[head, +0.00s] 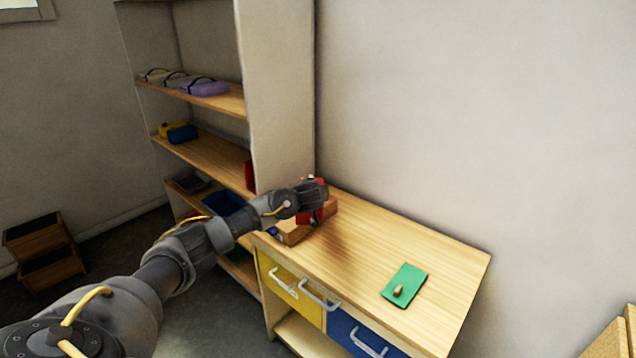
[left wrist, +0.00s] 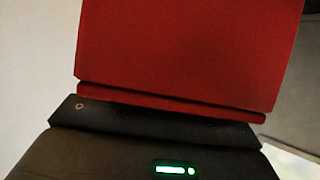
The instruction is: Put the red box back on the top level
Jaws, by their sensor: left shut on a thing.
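My left gripper (head: 318,196) reaches over the back left of the wooden desk (head: 440,262). It is shut on the red box (head: 304,217), which shows only in small red patches around the fingers in the head view. In the left wrist view the red box (left wrist: 190,50) fills the upper middle as a broad flat red face, close to the dark gripper body. A brown wooden block-like thing (head: 294,235) lies on the desk just below the gripper; I cannot tell whether the box touches it. My right gripper is not in view.
A tall shelf unit (head: 280,90) stands left of the desk, with bags (head: 205,88) on an upper board and a partly hidden red thing (head: 250,175) lower down. A green board (head: 404,284) lies on the desk. A wooden step stool (head: 43,250) stands at left.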

